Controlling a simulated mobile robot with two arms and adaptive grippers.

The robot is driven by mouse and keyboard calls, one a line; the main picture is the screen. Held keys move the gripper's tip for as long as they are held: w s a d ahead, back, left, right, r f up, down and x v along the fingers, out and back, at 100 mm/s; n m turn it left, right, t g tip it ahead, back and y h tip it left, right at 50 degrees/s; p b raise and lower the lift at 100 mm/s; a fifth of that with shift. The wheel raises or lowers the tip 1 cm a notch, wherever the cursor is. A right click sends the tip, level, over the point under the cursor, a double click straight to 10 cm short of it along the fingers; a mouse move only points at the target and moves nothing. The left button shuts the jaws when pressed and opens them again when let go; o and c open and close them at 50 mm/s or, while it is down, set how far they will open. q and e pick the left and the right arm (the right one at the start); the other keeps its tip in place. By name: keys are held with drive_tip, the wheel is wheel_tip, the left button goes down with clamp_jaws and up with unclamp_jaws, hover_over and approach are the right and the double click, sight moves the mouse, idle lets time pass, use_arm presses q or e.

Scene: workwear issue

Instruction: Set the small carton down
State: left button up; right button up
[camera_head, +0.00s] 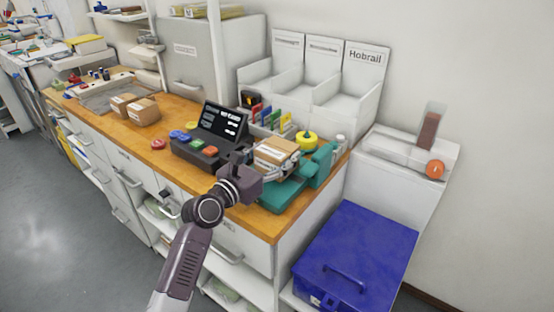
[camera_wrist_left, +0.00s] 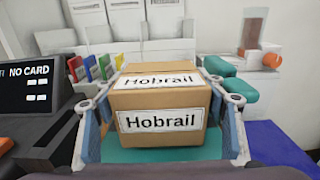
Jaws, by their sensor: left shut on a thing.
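The small carton is a brown cardboard box (camera_head: 276,152) with white labels. In the left wrist view the carton (camera_wrist_left: 160,105) fills the middle and its labels read "Hobrail". My left gripper (camera_head: 268,160) is shut on the carton, with one finger on each side of it. The left gripper's fingers also show in the left wrist view (camera_wrist_left: 162,125). The carton is over or on a teal device (camera_head: 279,196) at the counter's right end; I cannot tell whether it touches it. My right gripper is not in view.
A white bin unit (camera_head: 350,95) has one compartment labelled "Hobrail". A dark terminal (camera_head: 196,152) stands left of the carton. Two more cartons (camera_head: 144,112) lie farther left on the wooden counter (camera_head: 100,117). A blue lidded box (camera_head: 358,250) stands below right.

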use_arm(q)
drive_tip(key=shift+f, duration=0.65)
drive_tip(key=shift+f, duration=0.15)
drive_tip(key=o, duration=1.3)
drive_tip(key=v, duration=1.2)
